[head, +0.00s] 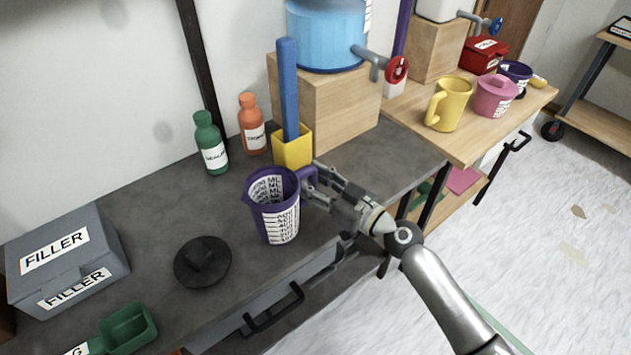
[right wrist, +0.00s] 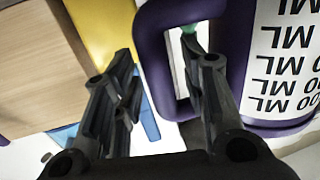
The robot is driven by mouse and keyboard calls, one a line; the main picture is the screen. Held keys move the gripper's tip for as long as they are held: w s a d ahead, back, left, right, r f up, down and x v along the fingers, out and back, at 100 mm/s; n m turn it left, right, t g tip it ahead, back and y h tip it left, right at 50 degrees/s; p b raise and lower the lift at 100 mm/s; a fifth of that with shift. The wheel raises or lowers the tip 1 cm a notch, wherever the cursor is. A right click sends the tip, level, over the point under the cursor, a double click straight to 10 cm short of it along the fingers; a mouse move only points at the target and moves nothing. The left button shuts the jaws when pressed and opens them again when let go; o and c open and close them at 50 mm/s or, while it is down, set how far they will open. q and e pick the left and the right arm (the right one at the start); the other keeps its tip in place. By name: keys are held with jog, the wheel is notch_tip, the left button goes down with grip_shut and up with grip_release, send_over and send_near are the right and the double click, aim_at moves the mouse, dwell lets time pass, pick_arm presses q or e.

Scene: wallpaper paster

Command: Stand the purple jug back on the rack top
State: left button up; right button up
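The purple jug (head: 279,222), with a white measuring scale, is upright at the grey counter's front edge in the head view; I cannot see clearly whether its base touches. Its handle points right, toward my right gripper (head: 314,187). In the right wrist view the jug's purple handle (right wrist: 152,58) shows between the two separated fingers of the right gripper (right wrist: 160,65). The right finger overlaps the handle's opening; the left finger is apart from the handle. A wooden rack top (head: 478,137) is at the right, holding other jugs. My left gripper is not in view.
A yellow holder (head: 293,150) with a blue stick and a wooden block (head: 340,108) are behind the jug. A black lid (head: 203,262) lies left of it. A yellow jug (head: 452,104) and pink jug (head: 495,95) stand on the wooden top. The counter (head: 165,215) has bare space.

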jog(key=shift+r, duration=0.15)
jog(key=shift+s+d, duration=0.15)
jog(key=shift+d, duration=0.05)
jog(key=b+v, duration=0.4)
jog(key=v, duration=0.7)
jog(key=shift+s+d, duration=0.2)
